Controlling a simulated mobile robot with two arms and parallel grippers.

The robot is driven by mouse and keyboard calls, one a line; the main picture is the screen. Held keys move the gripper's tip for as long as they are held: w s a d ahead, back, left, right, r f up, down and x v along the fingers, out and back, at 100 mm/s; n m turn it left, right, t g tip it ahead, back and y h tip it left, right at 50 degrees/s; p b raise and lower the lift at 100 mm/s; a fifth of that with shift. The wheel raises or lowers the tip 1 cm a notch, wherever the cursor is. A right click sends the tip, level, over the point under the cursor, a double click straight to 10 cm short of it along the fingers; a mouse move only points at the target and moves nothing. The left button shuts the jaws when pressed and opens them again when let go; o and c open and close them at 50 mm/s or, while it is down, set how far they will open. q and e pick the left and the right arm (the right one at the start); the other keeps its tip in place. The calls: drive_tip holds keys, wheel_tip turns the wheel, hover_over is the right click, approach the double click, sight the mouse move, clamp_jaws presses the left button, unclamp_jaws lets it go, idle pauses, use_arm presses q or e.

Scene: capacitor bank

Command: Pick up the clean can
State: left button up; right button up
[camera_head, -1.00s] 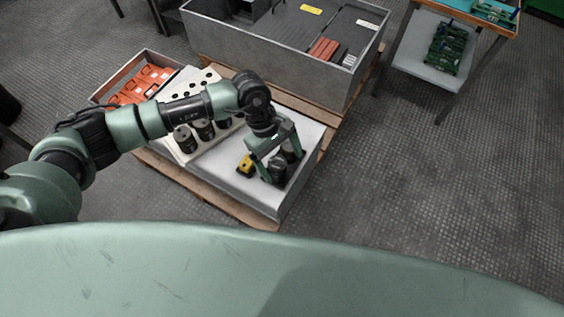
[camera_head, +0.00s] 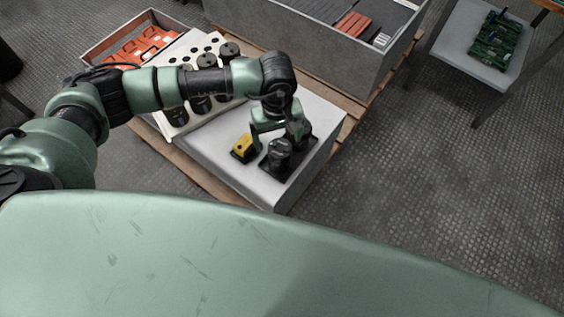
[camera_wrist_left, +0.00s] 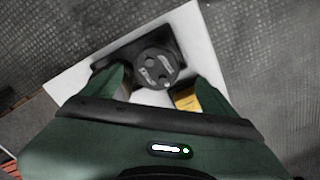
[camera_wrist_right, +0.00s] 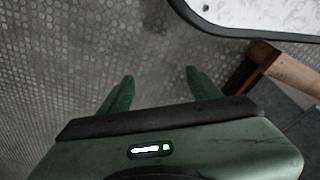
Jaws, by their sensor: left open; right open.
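A dark cylindrical can (camera_head: 279,152) stands upright on a black square mat (camera_head: 270,169) on a light grey block top. It also shows in the left wrist view (camera_wrist_left: 156,67), with its round top and terminals facing the camera. My left gripper (camera_head: 281,139) is open, just above and behind the can. In the left wrist view its fingertips (camera_wrist_left: 158,82) stand on either side of the can's near edge, and I cannot tell whether they touch it. My right gripper (camera_wrist_right: 158,80) is open and empty over the floor. Whether this can is clean is not legible.
A yellow item (camera_head: 243,149) sits close beside the mat. Several dark cans stand in a white holed rack (camera_head: 176,116) on the left. Orange parts fill a crate (camera_head: 97,56). A large grey bin (camera_head: 345,72) stands behind. Open floor (camera_head: 420,190) lies to the right.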

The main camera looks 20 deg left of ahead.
sight(280, 149)
use_arm(q)
drive_tip(key=shift+f, duration=1.25)
drive_tip(key=f, duration=0.3)
drive_tip(key=f+b, duration=0.1)
drive_tip(key=f, duration=0.1)
drive_tip(key=shift+d+f, duration=0.25)
drive_tip(key=shift+w+f, duration=0.1)
drive_tip(key=shift+f, duration=0.4)
clamp_jaws()
use_arm(e)
drive_tip(key=w+r, duration=0.2)
drive_tip(key=r, duration=0.1)
drive_tip(key=shift+a, duration=0.15)
use_arm(q)
drive_tip(key=shift+r, duration=0.15)
